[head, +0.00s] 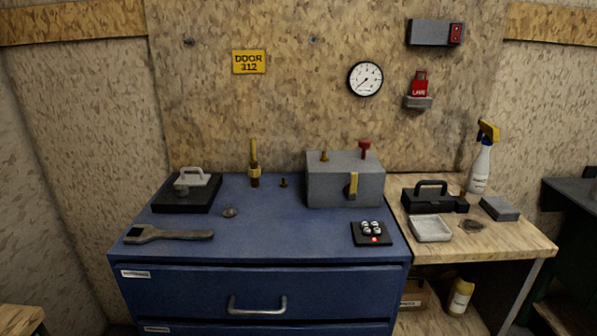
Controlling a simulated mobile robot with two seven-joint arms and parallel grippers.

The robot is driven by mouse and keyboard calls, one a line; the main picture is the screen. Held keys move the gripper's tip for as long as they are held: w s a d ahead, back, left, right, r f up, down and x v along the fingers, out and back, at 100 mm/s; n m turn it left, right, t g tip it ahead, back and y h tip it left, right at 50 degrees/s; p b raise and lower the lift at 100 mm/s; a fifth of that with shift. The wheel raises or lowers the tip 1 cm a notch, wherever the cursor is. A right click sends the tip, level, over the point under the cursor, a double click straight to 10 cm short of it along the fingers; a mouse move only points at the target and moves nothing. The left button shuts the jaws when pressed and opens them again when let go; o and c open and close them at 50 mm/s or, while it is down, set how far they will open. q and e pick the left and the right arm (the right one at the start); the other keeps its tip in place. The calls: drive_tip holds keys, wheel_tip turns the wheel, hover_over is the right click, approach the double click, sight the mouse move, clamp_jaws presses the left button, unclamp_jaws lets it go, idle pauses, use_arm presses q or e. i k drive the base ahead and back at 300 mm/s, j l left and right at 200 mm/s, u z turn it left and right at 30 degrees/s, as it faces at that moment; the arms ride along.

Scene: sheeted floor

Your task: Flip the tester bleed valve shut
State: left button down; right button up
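A grey box-shaped unit (330,187), which looks like the tester, stands at the back right of the blue cabinet top. A yellow lever (354,184) is on its front face and points upright. A small brass fitting (324,156) and a red-topped knob (365,147) stand on its top. I cannot tell for certain which of these is the bleed valve. A round white gauge (365,79) hangs on the wall above. Neither of my grippers is in view.
The blue cabinet top (280,225) also holds a wrench (170,234), a black block with a grey handle (187,193), an upright brass piece (254,166) and a black pad with several round parts (372,234). A wooden bench (510,239) adjoins on the right. The cabinet's front middle is clear.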

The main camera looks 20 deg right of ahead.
sight(352, 196)
drive_tip(key=i+z, duration=0.1)
drive_tip(key=z, duration=0.75)
